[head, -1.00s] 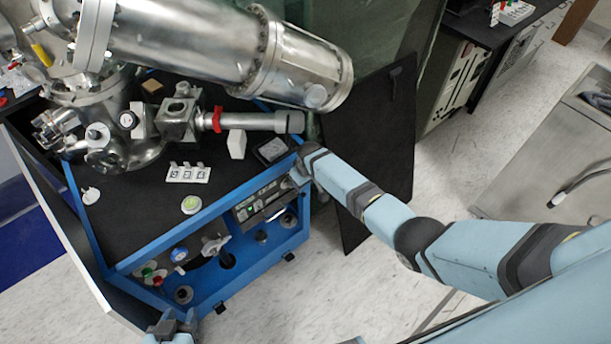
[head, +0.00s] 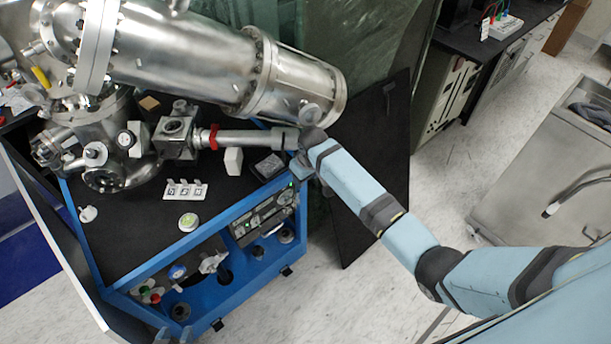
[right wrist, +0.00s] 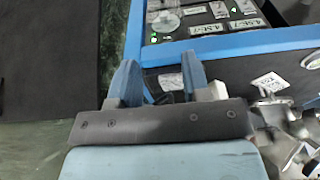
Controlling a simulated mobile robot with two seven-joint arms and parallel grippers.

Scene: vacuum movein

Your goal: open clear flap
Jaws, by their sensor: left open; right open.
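The front instrument panel (head: 264,220), with displays and a green light, is set in the blue-framed cabinet (head: 218,292). I cannot make out a clear flap apart from this panel. In the right wrist view, the panel (right wrist: 215,18) with lit readouts shows beyond the blue rim. My right gripper (right wrist: 160,85) is open with nothing visibly held, over the black cabinet top near that rim. In the head view its fingers are largely hidden behind my wrist, near the cabinet's right corner.
A steel vacuum chamber (head: 180,50) and a pipe with a red clamp (head: 213,137) stand over the cabinet top, close to my right wrist. A dark upright panel (head: 375,180) stands right of the cabinet. A steel cart (head: 540,170) is farther right. Open floor lies between.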

